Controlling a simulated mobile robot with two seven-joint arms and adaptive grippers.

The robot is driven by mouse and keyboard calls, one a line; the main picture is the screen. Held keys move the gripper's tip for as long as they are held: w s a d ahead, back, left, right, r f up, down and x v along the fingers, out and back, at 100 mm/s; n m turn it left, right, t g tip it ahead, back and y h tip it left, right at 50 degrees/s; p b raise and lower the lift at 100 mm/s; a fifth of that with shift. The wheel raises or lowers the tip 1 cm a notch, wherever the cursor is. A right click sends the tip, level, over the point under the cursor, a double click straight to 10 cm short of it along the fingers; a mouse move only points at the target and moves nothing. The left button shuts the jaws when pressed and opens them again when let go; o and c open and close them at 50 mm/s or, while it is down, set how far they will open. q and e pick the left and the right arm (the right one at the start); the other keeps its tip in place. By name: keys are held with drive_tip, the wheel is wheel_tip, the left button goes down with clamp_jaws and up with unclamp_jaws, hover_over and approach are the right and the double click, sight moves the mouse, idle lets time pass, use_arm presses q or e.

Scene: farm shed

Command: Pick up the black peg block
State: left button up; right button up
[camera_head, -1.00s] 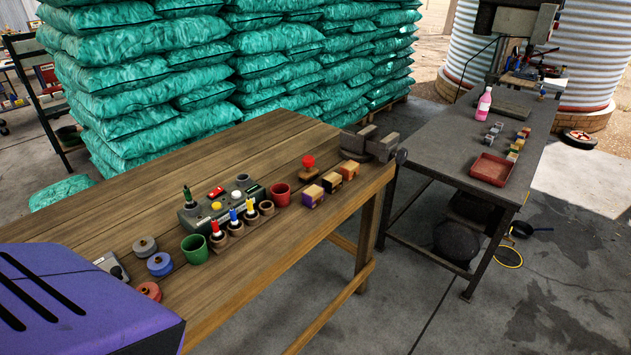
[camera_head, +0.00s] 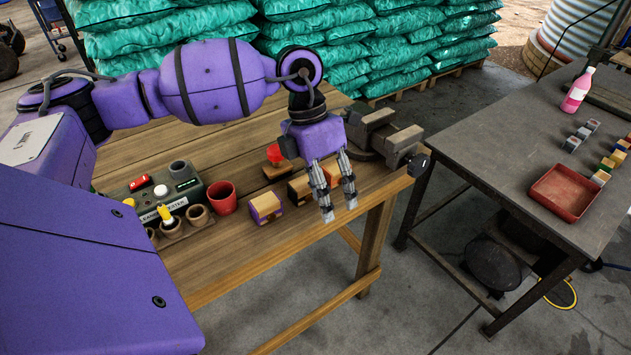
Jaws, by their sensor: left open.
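The black peg block (camera_head: 298,188), dark with a light wood part, sits on the wooden table between the purple block (camera_head: 265,207) and an orange block (camera_head: 331,171). My left gripper (camera_head: 339,208) is open and empty, its two fingers pointing down. In the picture it is just right of the black block, in front of the orange block, which it partly hides. The fingers also come close to the black block's right side; I cannot tell how high above the table they are. My right gripper is not in view.
A red-knobbed stamp (camera_head: 276,165) stands behind the blocks, and a vise (camera_head: 385,138) at the table's far corner. A red cup (camera_head: 221,198) and a tester box (camera_head: 160,192) are at left. A metal table (camera_head: 480,140) at right bears a red tray (camera_head: 565,192).

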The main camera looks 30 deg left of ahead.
sight(303, 183)
use_arm(q)
drive_tip(key=w+a+r+y, duration=0.1)
drive_tip(key=a, duration=0.1)
drive_tip(key=w+a+r+y, duration=0.1)
drive_tip(key=a+r, duration=0.1)
drive_tip(key=a, duration=0.1)
drive_tip(key=w+a+r+t+y, duration=0.1)
drive_tip(key=a, duration=0.2)
drive_tip(key=shift+w+a+r, duration=0.1)
drive_tip(key=shift+a+r, duration=0.05)
drive_tip(key=shift+r, duration=0.15)
drive_tip(key=shift+a+f+n, duration=0.15)
drive_tip(key=shift+f+n, duration=0.1)
drive_tip(key=shift+n, duration=0.05)
drive_tip(key=f, duration=0.6)
drive_tip(key=shift+d+f+p, duration=0.35)
drive_tip(key=shift+f+p, duration=0.05)
drive_tip(key=c, duration=1.3)
